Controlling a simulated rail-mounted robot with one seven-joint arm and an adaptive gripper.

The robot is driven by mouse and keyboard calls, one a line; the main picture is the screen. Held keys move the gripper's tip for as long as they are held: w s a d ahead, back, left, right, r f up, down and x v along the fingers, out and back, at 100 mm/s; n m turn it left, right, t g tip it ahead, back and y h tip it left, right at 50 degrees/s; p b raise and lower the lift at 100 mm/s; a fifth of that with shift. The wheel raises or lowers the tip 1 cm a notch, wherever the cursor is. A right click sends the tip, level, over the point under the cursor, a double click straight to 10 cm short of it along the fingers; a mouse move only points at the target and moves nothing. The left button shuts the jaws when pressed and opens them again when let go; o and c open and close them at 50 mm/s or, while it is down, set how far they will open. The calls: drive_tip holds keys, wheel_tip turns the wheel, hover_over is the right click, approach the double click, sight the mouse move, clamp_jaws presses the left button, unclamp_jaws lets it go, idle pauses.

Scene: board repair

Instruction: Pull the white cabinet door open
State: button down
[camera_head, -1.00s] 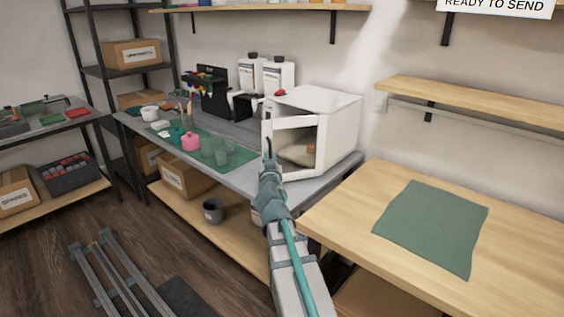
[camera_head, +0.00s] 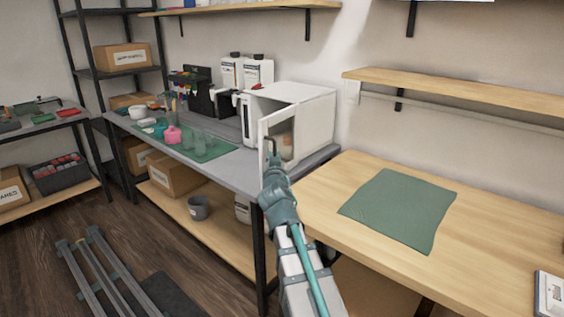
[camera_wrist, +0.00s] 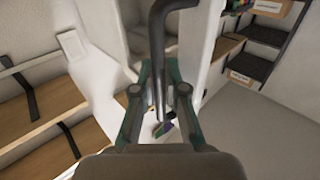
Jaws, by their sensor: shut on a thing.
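The white cabinet (camera_head: 312,112) stands on the grey workbench in the head view. Its framed door (camera_head: 264,133) stands swung out from the body toward me, with a window-like opening in it. A dark bent handle (camera_head: 271,146) is on the door near its free edge. My gripper (camera_head: 272,160) is at this handle, shut on it. In the wrist view the dark handle (camera_wrist: 159,55) runs down between the two fingers of my gripper (camera_wrist: 158,95).
A wooden table (camera_head: 330,178) with a green cloth (camera_head: 398,209) is to the right of my arm. Bottles (camera_head: 258,72), a green mat (camera_head: 212,148) and small containers lie left of the cabinet. Wooden shelves (camera_head: 450,92) are on the wall. Floor in front of the bench is partly clear.

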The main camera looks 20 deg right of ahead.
drive_tip(key=shift+s+d, duration=0.45)
drive_tip(key=shift+d, duration=0.1)
drive_tip(key=c, duration=1.2)
unclamp_jaws()
drive_tip(key=v, duration=0.7)
drive_tip(key=shift+s, duration=0.25)
